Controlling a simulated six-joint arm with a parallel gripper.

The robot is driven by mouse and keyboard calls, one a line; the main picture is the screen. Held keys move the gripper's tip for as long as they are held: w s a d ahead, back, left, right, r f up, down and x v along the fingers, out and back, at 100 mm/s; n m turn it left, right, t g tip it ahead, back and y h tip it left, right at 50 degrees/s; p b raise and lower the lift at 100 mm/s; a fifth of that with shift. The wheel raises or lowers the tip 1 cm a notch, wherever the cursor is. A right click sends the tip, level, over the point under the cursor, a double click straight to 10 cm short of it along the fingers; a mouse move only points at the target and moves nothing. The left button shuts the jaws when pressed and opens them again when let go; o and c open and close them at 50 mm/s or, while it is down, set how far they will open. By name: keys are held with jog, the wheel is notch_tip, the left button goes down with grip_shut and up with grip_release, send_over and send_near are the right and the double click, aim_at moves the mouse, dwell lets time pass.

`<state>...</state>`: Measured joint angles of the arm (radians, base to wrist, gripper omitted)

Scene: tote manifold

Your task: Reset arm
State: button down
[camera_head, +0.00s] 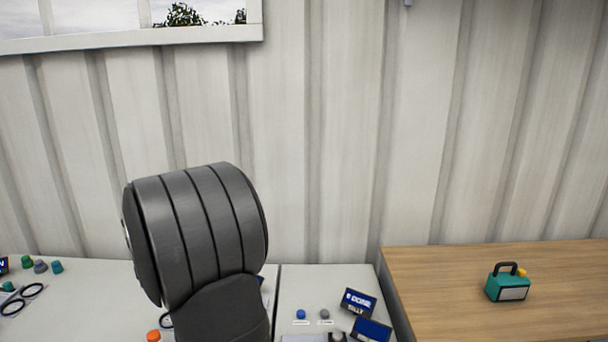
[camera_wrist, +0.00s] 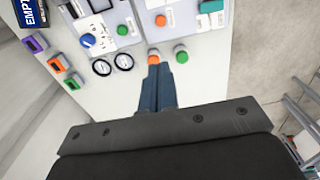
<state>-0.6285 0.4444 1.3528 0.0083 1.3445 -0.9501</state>
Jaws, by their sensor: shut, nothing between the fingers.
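My gripper (camera_wrist: 158,88) shows in the wrist view as two dark blue fingers, shut together and empty. Its tips point at a pale panel, close to an orange button (camera_wrist: 154,57) in the picture; I cannot tell whether they touch it. A green button (camera_wrist: 181,54) sits just right of the tips. In the head view my dark grey arm stands up in the middle left and hides part of the white worktop; the gripper is not seen there.
In the head view a teal box with a black handle (camera_head: 507,285) stands on the wooden table (camera_head: 430,300) at right. Blue signs (camera_head: 358,302) and a blue button (camera_head: 301,314) are on the white worktop. A ribbed wall (camera_head: 330,130) rises behind. Several knobs and coloured blocks line the panel (camera_wrist: 110,95).

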jog(key=shift+d+f+n+t+h, duration=0.2)
jog(key=shift+f+n+t+h, duration=0.1)
jog(key=shift+f+n, duration=0.3)
jog(key=shift+d+f+n+t+h, duration=0.2)
jog(key=shift+f+n+h, duration=0.1)
jog(key=shift+f+n, duration=0.3)
jog(key=shift+d+f+n+t+h, duration=0.2)
jog(key=shift+f+n+h, duration=0.1)
jog(key=shift+f+n, duration=0.3)
jog(key=shift+w+r, duration=0.1)
